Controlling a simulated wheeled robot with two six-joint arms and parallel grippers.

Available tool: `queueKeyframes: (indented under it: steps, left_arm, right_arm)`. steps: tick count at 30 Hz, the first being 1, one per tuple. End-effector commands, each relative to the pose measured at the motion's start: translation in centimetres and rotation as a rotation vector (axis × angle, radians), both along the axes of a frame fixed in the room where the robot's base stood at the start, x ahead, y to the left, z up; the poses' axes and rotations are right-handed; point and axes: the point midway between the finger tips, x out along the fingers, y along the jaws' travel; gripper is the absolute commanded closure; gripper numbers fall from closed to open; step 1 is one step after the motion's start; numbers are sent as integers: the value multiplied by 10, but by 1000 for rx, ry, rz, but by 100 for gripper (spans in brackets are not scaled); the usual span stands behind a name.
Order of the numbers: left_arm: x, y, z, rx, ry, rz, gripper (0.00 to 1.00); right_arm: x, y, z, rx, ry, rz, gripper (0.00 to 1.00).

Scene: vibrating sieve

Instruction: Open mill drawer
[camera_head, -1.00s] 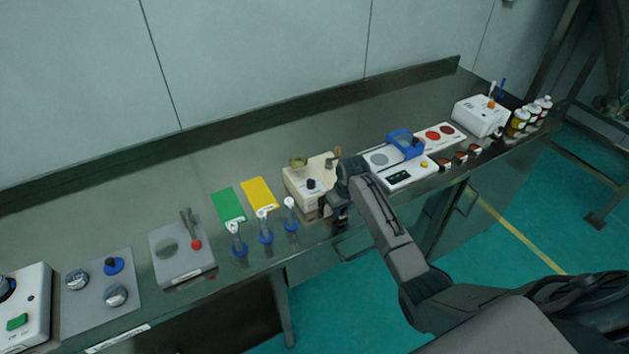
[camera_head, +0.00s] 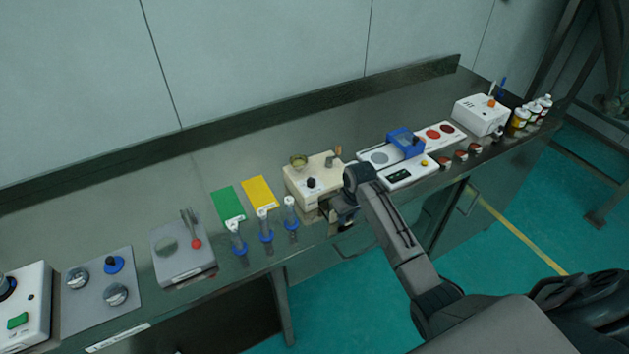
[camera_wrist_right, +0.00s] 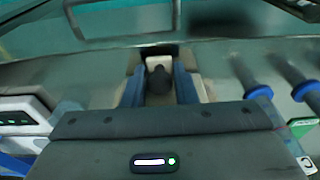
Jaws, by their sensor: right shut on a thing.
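The mill (camera_head: 308,190) is a beige box with a black knob and a greenish cup on top, standing near the bench's front edge. My right gripper (camera_head: 337,212) is at its front side, low over the bench edge. A beige piece, apparently the mill drawer (camera_wrist_right: 158,60), shows beside the knob. How far the drawer stands out is hard to tell, as my gripper partly hides it. My left gripper is not in view.
Several blue-banded tubes (camera_head: 265,227) stand close to the left of the mill. Green (camera_head: 228,204) and yellow (camera_head: 259,192) cards lie left of the mill. Free floor lies before the bench.

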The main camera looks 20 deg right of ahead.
Motion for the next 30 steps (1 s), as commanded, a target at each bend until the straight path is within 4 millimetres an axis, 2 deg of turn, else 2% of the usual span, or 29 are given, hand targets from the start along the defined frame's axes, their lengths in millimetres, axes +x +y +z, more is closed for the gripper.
queueKeyframes:
  steps: [30]
  left_arm:
    - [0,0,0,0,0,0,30]
  right_arm:
    - [-21,-1,0,0,0,1,88]
